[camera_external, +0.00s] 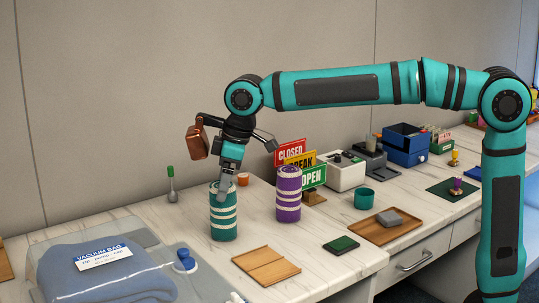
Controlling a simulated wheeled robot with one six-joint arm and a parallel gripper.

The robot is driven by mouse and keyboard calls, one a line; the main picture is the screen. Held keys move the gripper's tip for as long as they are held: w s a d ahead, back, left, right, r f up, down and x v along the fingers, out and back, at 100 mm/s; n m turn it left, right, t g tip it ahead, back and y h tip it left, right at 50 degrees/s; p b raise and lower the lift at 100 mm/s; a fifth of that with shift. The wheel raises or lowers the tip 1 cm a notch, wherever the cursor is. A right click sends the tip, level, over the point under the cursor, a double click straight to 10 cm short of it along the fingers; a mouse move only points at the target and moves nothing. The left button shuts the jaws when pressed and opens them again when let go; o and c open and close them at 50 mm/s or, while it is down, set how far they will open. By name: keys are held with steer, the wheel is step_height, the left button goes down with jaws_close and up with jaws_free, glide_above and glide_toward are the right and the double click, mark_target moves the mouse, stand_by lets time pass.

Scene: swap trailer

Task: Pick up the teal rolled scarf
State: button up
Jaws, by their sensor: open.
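The teal rolled scarf (224,219) stands upright on the marble counter, a cylinder with pale bands. My gripper (223,194) points down at the top of the scarf, with its fingers at the upper part of the roll. My gripper is open. Whether the fingers touch the scarf cannot be told from this view. The far side of the scarf is hidden.
A purple rolled scarf (289,196) stands close to the right. A blue vacuum bag (100,278) lies front left, and a wooden board (266,265) lies in front. A green-topped tool (171,183) stands behind left.

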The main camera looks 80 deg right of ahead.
mark_target(223, 212)
steer(key=x, duration=0.5)
steer(key=shift+s+d+f, duration=0.1)
steer(key=shift+s+d, duration=0.05)
steer(key=shift+d, duration=0.1)
steer(key=c, duration=1.1)
